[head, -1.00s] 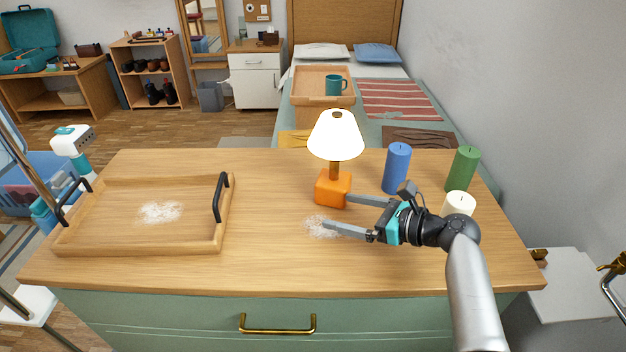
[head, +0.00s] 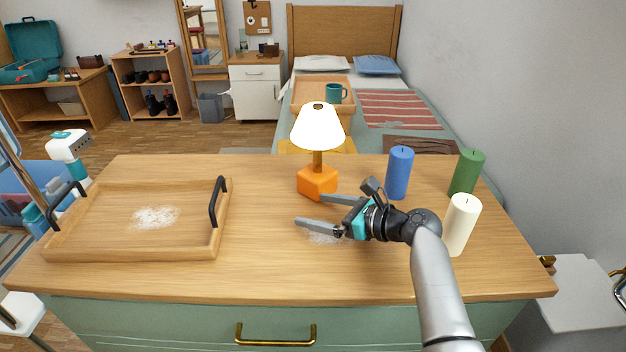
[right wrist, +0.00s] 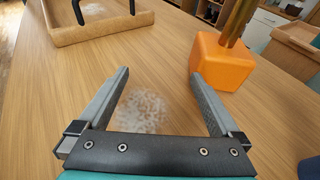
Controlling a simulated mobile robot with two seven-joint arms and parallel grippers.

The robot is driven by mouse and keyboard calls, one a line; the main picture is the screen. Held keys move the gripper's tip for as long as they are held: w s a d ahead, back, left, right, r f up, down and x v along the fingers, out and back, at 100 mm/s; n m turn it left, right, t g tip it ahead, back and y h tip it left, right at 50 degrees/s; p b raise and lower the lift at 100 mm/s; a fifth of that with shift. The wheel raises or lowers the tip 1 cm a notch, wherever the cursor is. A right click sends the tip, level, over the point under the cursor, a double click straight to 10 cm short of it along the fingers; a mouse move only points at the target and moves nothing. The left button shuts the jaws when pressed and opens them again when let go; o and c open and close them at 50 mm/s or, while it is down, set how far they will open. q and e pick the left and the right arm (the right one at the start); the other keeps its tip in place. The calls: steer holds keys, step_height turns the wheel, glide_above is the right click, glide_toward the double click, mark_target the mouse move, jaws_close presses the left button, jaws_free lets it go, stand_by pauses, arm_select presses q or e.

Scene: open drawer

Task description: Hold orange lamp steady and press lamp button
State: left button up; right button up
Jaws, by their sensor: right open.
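The orange lamp (head: 317,181) stands upright on the wooden top, with a lit cream shade (head: 318,127). Its orange base also shows at the upper right of the right wrist view (right wrist: 221,62). I cannot make out a button on it. My right gripper (head: 308,210) is open and empty, low over the wooden top, with its fingers pointing left. Its far finger lies right at the near side of the lamp base; I cannot tell whether they touch. The base is outside the gap between the fingers.
A wooden tray (head: 75,246) with black handles stands on the left, with white powder on it. More powder (right wrist: 142,110) lies between my right fingers. A blue candle (head: 399,173), a green candle (head: 466,173) and a white candle (head: 461,225) stand at the right, near my right arm.

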steer(key=shift+w+a+f, duration=0.1)
steer(key=shift+a, duration=0.1)
jaws_close()
stand_by(0.8)
jaws_free()
stand_by(0.9)
